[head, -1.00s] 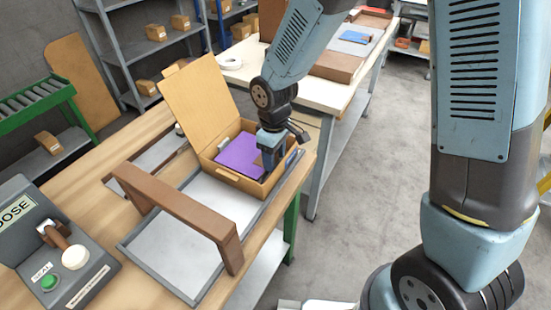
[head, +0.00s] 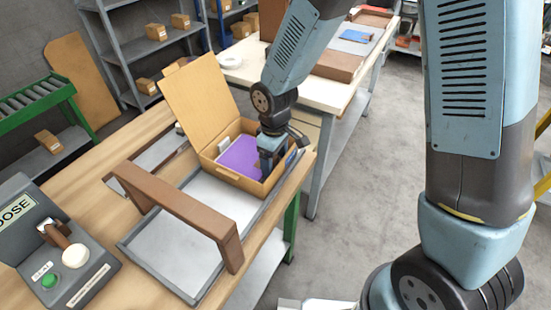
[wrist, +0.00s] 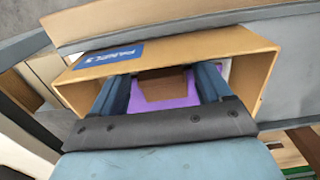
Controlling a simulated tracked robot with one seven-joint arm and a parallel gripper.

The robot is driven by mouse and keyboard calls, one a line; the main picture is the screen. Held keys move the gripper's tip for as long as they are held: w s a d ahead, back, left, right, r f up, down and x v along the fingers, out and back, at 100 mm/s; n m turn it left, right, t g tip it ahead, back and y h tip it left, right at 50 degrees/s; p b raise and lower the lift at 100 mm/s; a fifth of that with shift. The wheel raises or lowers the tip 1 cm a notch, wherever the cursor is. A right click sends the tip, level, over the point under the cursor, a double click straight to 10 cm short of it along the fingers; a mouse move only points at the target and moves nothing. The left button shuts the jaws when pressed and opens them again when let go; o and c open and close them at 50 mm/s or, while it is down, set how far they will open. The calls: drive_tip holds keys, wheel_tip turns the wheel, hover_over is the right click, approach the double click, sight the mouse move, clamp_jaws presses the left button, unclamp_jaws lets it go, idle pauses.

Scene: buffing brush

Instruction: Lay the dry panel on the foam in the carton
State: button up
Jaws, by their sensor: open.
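The open carton (head: 236,183) stands on the workbench with its flap raised. Purple foam (head: 237,153) lines it and also shows in the wrist view (wrist: 181,93). A flat brown piece, apparently the dry panel (wrist: 164,90), shows against the purple in the wrist view, between my fingers. I cannot tell whether it touches the foam. My gripper (head: 268,163) reaches down into the right part of the carton, and hides the brown piece in the head view. In the wrist view my gripper (wrist: 163,85) has its two blue fingers wide apart, one on each side of the brown piece.
A brown bar frame (head: 180,208) spans the grey tray (head: 185,245) in front of the carton. A grey control box (head: 55,250) with a green button stands at left. A white-topped table (head: 315,95) with cartons stands behind. The tray's front is clear.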

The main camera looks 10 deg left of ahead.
wheel_tip(320, 180, up, 12)
drive_tip(key=d+r+m+t, duration=0.3)
drive_tip(key=d+r+m, duration=0.3)
drive_tip(key=d+r, duration=0.8)
drive_tip(key=s+d+r+m+t, duration=0.1)
drive_tip(key=s+d+r+m, duration=0.1)
drive_tip(key=s+d, duration=0.3)
drive_tip(key=s+d+r+m+t, duration=0.1)
drive_tip(key=s+d+r+m, duration=0.2)
drive_tip(key=d, duration=0.9)
drive_tip(key=s+m, duration=0.2)
drive_tip(key=shift+s+m+t, duration=0.3)
drive_tip(key=shift+s, duration=0.1)
